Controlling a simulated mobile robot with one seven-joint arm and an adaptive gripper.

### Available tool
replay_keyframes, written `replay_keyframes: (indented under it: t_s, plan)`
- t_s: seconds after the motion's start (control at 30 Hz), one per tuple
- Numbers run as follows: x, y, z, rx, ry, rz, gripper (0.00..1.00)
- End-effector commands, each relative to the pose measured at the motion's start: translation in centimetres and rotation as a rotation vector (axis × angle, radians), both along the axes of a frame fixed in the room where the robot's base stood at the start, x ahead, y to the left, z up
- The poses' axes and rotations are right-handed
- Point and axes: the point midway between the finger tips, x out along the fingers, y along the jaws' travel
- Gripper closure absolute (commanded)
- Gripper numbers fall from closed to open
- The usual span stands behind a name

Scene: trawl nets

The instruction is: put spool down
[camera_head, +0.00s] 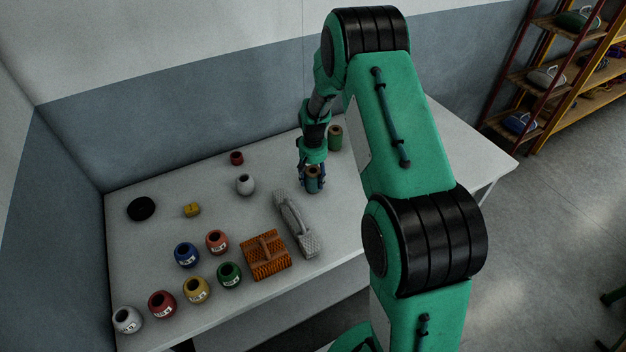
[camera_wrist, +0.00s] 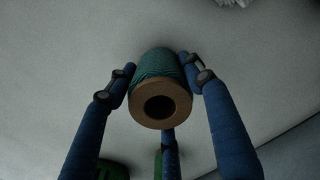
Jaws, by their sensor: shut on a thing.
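The spool (camera_head: 313,182) is wound with teal-green twine and has a tan end with a dark hole. It is in the wrist view (camera_wrist: 160,97), between the blue fingers. My gripper (camera_head: 312,172) points down over the table and is shut on the spool. In the wrist view, my gripper (camera_wrist: 160,85) has a finger on each side of the spool and a third below it. The spool is at or just above the white table (camera_head: 345,213); I cannot tell whether it touches.
Several coloured pots, such as a green one (camera_head: 229,275), stand at the front left. A white pot (camera_head: 245,184) stands farther back. The table's right part is partly clear.

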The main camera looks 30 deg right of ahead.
Motion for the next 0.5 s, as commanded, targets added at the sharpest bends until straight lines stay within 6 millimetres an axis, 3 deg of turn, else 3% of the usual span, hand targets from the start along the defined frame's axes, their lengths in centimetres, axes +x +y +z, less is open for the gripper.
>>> replay_keyframes:
  t_s: [0.27,0.5]
  plan:
    - [0.0,0.0,1.0,0.0,-0.002,0.0,0.8]
    - [0.1,0.0,4.1,-0.001,-0.003,0.0,0.8]
